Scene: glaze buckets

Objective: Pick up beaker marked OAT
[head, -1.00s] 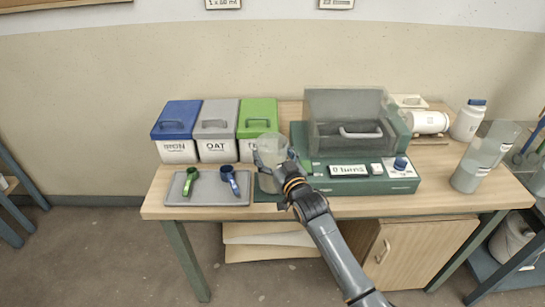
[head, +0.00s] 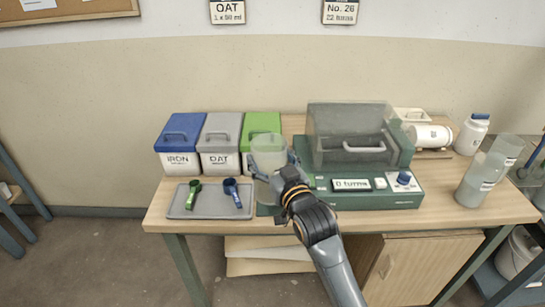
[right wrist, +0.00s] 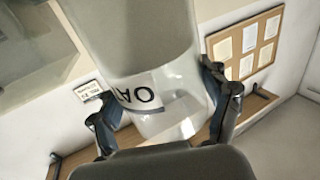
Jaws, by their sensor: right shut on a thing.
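My right gripper (head: 272,170) is shut on a clear beaker (head: 266,150) at the front of the bench, left of the green machine. In the right wrist view the beaker (right wrist: 135,45) sits between both fingers (right wrist: 165,100). Its white label (right wrist: 138,92) shows the letters "OA", the rest turned out of sight. The beaker looks upright; whether its base touches the bench is hard to tell. My left gripper is not in view.
Blue, grey and green lidded bins (head: 220,160) stand behind the beaker. A grey tray (head: 210,212) with two scoops lies to its left. The green machine (head: 375,198) reading "0 turns" is close on the right. More beakers (head: 470,185) stand at the right end.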

